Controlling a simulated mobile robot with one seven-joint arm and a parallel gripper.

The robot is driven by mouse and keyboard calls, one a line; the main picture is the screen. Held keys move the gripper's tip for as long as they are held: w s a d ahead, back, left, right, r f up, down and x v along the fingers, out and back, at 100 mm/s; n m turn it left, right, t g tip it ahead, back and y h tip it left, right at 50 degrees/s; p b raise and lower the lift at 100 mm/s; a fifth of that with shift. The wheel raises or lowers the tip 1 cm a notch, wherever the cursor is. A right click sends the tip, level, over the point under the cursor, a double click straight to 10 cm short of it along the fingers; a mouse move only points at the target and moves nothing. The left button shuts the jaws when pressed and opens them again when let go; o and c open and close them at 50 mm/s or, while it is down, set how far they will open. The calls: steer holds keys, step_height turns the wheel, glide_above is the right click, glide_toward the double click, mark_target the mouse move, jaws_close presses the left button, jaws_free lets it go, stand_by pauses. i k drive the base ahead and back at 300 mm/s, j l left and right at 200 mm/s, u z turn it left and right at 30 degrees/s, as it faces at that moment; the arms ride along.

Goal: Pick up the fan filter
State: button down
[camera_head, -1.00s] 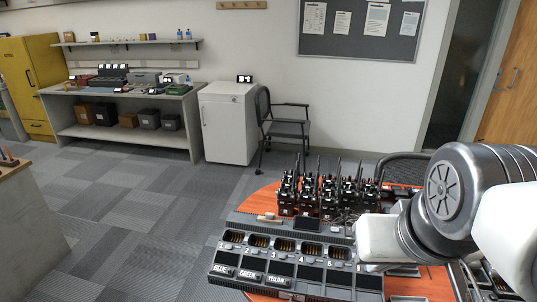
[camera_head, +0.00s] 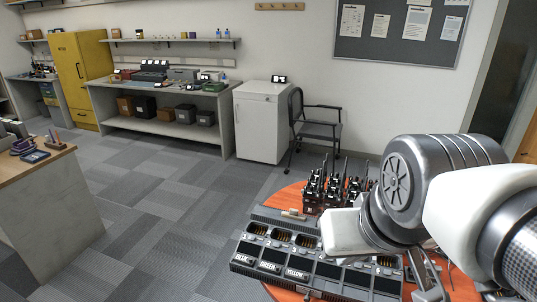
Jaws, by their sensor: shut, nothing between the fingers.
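I cannot make out a fan filter in this view. My gripper (camera_head: 428,284) shows only in part at the lower right, below my arm's bulky links and over the round orange-red table (camera_head: 288,196). It holds nothing that I can see. My arm hides much of the table's right side.
On the table are a charger rack (camera_head: 316,262) with blue, green and yellow labels and several black radios (camera_head: 330,188). A grey workbench (camera_head: 165,128), white cabinet (camera_head: 262,125), black chair (camera_head: 318,128) and yellow cabinet (camera_head: 82,78) stand behind. A wooden-topped desk (camera_head: 22,172) is left. Carpet between is clear.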

mark_target(293, 214)
steer(key=z, duration=0.65)
steer(key=j+z, duration=0.25)
steer(key=z, duration=0.2)
steer(key=j+z, duration=0.55)
steer(key=z, duration=0.3)
steer(key=k+j+z, duration=0.2)
steer(key=j, duration=0.25)
steer(key=j+z, duration=0.2)
steer(key=j, duration=0.25)
steer(key=k+j, duration=0.15)
steer(key=j, duration=0.2)
steer(key=k+j, duration=0.2)
steer(key=j, duration=0.15)
